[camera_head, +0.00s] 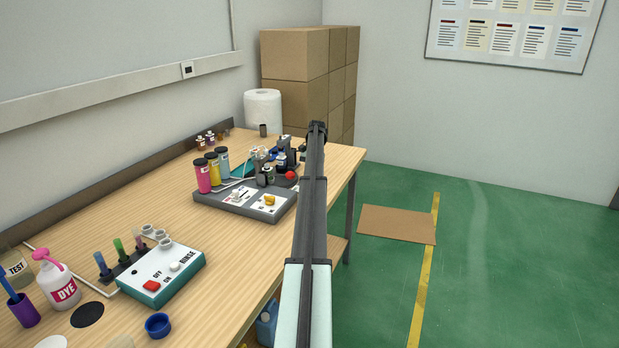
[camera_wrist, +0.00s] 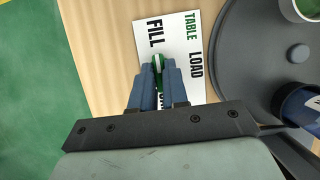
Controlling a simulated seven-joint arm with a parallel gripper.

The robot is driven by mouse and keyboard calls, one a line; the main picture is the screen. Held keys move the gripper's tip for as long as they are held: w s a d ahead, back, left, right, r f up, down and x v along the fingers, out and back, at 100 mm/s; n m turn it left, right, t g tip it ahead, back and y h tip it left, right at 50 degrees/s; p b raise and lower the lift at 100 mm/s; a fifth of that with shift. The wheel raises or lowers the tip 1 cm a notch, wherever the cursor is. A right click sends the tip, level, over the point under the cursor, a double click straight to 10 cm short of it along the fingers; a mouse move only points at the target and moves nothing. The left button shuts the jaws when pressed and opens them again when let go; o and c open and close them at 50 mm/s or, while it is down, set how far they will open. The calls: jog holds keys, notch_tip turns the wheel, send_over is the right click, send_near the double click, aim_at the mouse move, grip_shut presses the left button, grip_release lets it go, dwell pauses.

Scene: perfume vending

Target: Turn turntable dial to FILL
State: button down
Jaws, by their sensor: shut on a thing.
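In the wrist view the turntable dial (camera_wrist: 157,62) is a narrow green knob with a white line. It sits on a white label plate (camera_wrist: 182,22) reading TABLE, FILL and LOAD, with another word partly covered. My gripper (camera_wrist: 158,78) is shut on the dial, with one blue finger on each side of it. The dial's white line runs nearly straight up in the picture, close to the FILL lettering. The lower part of the dial is hidden between the fingers. In the head view my arm hides the dial and the fingertips.
In the wrist view a dark grey round turntable (camera_wrist: 245,60) with containers stands right of the label. In the head view a grey dispensing base (camera_head: 222,203) with pink, yellow and blue bottles sits on the wooden bench (camera_head: 100,215). A white rinse box (camera_head: 185,278) is nearer.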

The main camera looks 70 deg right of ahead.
jog(key=c, duration=1.1)
grip_release()
jog(key=shift+c, duration=0.2)
